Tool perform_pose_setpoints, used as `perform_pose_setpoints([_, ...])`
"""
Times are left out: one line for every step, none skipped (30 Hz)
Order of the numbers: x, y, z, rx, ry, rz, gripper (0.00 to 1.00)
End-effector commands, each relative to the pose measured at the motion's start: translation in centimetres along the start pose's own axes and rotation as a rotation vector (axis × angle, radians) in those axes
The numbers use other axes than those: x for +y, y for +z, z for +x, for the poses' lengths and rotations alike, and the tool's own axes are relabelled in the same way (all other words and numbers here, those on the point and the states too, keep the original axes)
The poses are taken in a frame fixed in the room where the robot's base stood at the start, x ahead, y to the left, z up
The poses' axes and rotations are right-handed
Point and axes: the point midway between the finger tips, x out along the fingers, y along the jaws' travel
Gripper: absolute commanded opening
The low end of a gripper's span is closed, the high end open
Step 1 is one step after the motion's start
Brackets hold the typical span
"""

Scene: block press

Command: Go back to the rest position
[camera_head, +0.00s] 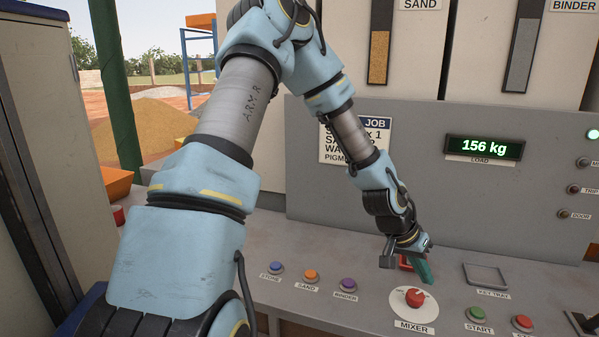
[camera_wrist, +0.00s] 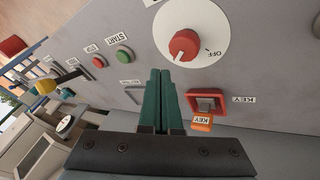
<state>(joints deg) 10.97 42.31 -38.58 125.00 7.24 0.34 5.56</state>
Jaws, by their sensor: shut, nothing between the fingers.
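My gripper (camera_head: 424,273) is over the console between the key switch and the key tray. In the wrist view its two green fingers (camera_wrist: 160,75) are pressed together, with nothing between them. The red-framed key switch (camera_wrist: 207,103) is right beside the fingers. An orange tag marked KEY (camera_wrist: 203,125) lies at its edge; whether a key sits in the switch I cannot tell. In the head view, the key switch (camera_head: 405,262) is mostly hidden behind my gripper. My arm reaches down from the upper middle of the head view.
The red mixer knob (camera_head: 414,297) stands close in front of my gripper. The key tray (camera_head: 486,275) looks empty. Start (camera_head: 478,314) and several coloured buttons line the console. The grey panel with a 156 kg display (camera_head: 484,147) rises behind. A tall cabinet (camera_head: 45,120) stands at left.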

Motion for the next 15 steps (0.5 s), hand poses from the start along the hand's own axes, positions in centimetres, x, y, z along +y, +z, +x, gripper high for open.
perform_pose_setpoints([-3.1, 1.3, -2.4, -0.024, -0.078, -0.029, 0.0])
perform_pose_setpoints([-4.7, 2.2, -3.6, -0.042, -0.118, -0.052, 0.0])
perform_pose_setpoints([-6.6, 3.4, -5.5, -0.062, -0.17, -0.086, 0.0])
perform_pose_setpoints([-8.0, 4.3, -6.9, -0.074, -0.207, -0.114, 0.0])
perform_pose_setpoints([-9.3, 5.3, -8.4, -0.087, -0.243, -0.144, 0.0])
perform_pose_setpoints([-10.9, 6.7, -10.4, -0.101, -0.29, -0.188, 0.0])
perform_pose_setpoints([-12.0, 7.7, -12.1, -0.11, -0.324, -0.224, 0.0])
perform_pose_setpoints([-13.0, 8.8, -13.7, -0.117, -0.356, -0.263, 0.0])
perform_pose_setpoints([-14.1, 10.3, -15.8, -0.124, -0.395, -0.317, 0.0])
perform_pose_setpoints([-14.8, 11.4, -17.4, -0.128, -0.422, -0.357, 0.0])
perform_pose_setpoints([-15.3, 12.6, -18.9, -0.131, -0.445, -0.398, 0.0])
perform_pose_setpoints([-15.8, 14.1, -20.6, -0.132, -0.471, -0.452, 0.0])
perform_pose_setpoints([-16.0, 15.0, -21.9, -0.13, -0.488, -0.491, 0.0])
perform_pose_setpoints([-16.2, 16.0, -23.0, -0.13, -0.501, -0.528, 0.0])
perform_pose_setpoints([-16.3, 17.1, -24.2, -0.127, -0.516, -0.571, 0.0])
